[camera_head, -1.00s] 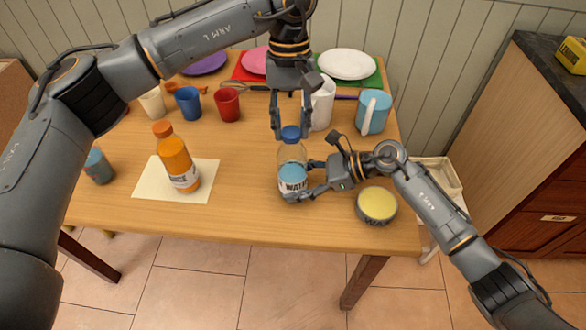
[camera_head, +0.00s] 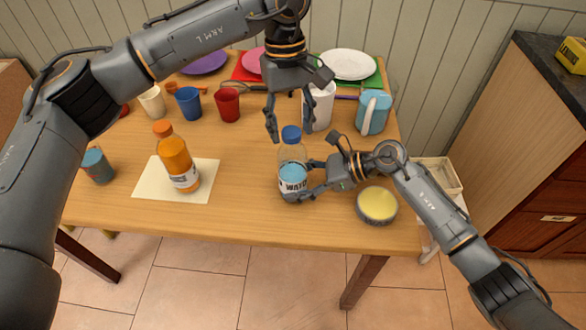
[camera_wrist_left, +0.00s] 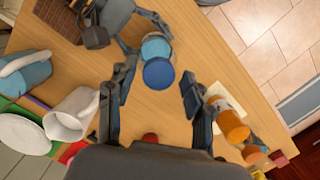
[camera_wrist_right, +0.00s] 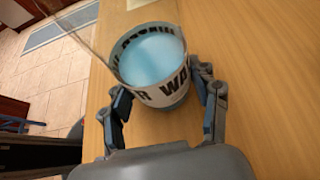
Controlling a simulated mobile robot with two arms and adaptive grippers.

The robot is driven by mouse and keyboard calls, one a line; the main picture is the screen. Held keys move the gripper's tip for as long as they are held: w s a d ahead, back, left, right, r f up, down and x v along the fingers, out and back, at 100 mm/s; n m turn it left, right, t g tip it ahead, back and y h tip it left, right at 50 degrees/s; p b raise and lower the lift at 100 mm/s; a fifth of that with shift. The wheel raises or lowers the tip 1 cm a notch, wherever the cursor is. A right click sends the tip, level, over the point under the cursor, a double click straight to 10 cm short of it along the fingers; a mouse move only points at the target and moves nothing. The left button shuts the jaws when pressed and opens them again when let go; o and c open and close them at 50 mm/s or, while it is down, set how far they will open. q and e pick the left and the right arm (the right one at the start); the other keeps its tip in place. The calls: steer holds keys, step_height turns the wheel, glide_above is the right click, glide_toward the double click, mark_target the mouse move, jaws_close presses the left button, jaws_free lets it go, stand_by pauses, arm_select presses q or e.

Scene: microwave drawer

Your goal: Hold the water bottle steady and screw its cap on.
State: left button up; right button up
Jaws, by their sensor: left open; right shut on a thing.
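The water bottle (camera_head: 293,172) stands upright on the table, clear with a white label and blue water. Its blue cap (camera_head: 291,134) sits at the top of the neck. The cap also shows from above in the left wrist view (camera_wrist_left: 158,73). My right gripper (camera_head: 305,180) is shut around the lower part of the bottle; the right wrist view shows its fingers on both sides of the label (camera_wrist_right: 165,90). My left gripper (camera_head: 291,133) is open above the bottle, its fingers spread wide to either side of the cap, not touching it. Whether the cap is threaded tight cannot be told.
An orange bottle (camera_head: 176,162) stands on a cream mat (camera_head: 150,188) to the left. A yellow-topped can (camera_head: 377,206) is right of the bottle, near my right gripper. A white cup (camera_head: 319,106) and blue mug (camera_head: 374,112) stand behind. Bare table lies between the mat and bottle.

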arm_select(q)
steer(key=n, duration=0.4)
steer(key=shift+h, duration=0.3)
steer(key=n, duration=0.3)
steer(key=shift+n+t, duration=0.3)
steer(key=shift+t, duration=0.1)
steer(key=n+t, duration=0.1)
steer(key=n, duration=0.5)
steer(key=shift+n, duration=0.4)
jaws_close()
steer(key=m+g, duration=0.1)
steer(key=m, duration=0.5)
steer(key=shift+m, duration=0.4)
steer(key=m, duration=0.7)
steer(key=shift+g, duration=0.4)
jaws_free()
steer(key=shift+r, duration=0.1)
steer(key=shift+r, duration=2.4)
